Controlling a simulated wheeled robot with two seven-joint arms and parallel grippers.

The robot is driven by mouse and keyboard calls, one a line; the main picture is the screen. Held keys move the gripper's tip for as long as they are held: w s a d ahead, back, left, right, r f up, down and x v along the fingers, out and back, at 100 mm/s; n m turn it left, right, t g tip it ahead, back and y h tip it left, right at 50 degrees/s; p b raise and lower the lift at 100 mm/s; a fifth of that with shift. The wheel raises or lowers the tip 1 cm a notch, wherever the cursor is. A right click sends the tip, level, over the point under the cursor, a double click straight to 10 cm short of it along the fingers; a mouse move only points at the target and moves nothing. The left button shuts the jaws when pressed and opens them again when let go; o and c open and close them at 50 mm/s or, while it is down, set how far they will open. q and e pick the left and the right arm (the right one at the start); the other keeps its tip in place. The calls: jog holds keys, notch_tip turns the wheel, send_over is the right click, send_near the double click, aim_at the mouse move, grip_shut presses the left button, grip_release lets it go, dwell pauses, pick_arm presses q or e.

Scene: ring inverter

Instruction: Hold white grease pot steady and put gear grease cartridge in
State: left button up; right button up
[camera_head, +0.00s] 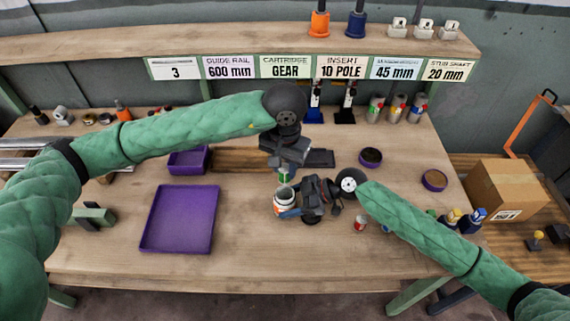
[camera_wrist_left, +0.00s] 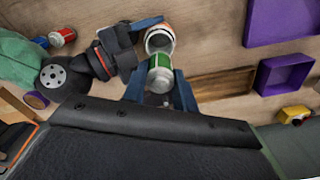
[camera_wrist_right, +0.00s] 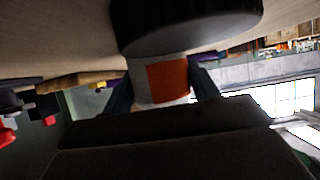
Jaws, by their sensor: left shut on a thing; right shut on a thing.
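The white grease pot (camera_head: 284,203) has an orange label and an open mouth, and stands near the middle of the bench. My right gripper (camera_head: 296,207) is shut on it from the right. The pot also shows in the left wrist view (camera_wrist_left: 160,41) and between the fingers in the right wrist view (camera_wrist_right: 142,82). The green gear grease cartridge (camera_wrist_left: 160,72), with a silver end, is held in my left gripper (camera_wrist_left: 160,88), just above the pot. In the head view the cartridge (camera_head: 284,177) is mostly hidden by the gripper. I cannot tell whether its tip is inside the mouth.
A large purple tray (camera_head: 180,218) lies left, and a smaller purple bin (camera_head: 188,161) behind it. Round purple dishes (camera_head: 370,157) sit farther right. The front bench edge is clear.

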aim_at(285, 165)
pick_arm(q)
notch_tip(285, 165, down, 8)
dwell(1.0)
jog(key=shift+f, duration=0.15)
jog(key=o, duration=1)
jog(key=shift+o, duration=0.2)
notch_tip(285, 165, up, 12)
dwell(0.3)
pick_arm(e)
jog(key=o, duration=0.8)
